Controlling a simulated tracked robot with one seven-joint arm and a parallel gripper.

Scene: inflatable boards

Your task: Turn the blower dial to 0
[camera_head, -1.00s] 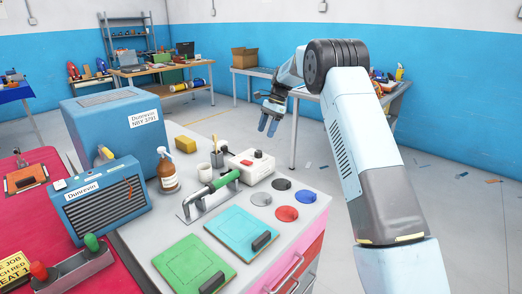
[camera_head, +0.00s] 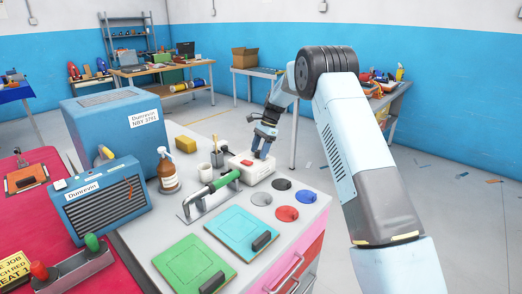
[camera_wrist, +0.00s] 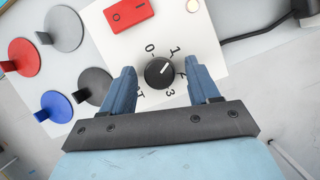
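The blower control is a white box (camera_head: 250,170) on the grey bench. In the wrist view its face (camera_wrist: 205,30) carries a red rocker switch (camera_wrist: 129,13) and a round black dial (camera_wrist: 159,73). Marks 0, 1, 2, 3 and T ring the dial. Its white pointer line aims up and right, roughly at 1. My gripper (camera_wrist: 161,75) is open, with one blue finger on each side of the dial and gaps to it. In the head view my gripper (camera_head: 264,148) is over the box and hides part of it. I cannot tell its exact height above the face.
Beside the box lie grey, black, red (camera_head: 287,213) and blue (camera_head: 305,196) discs.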

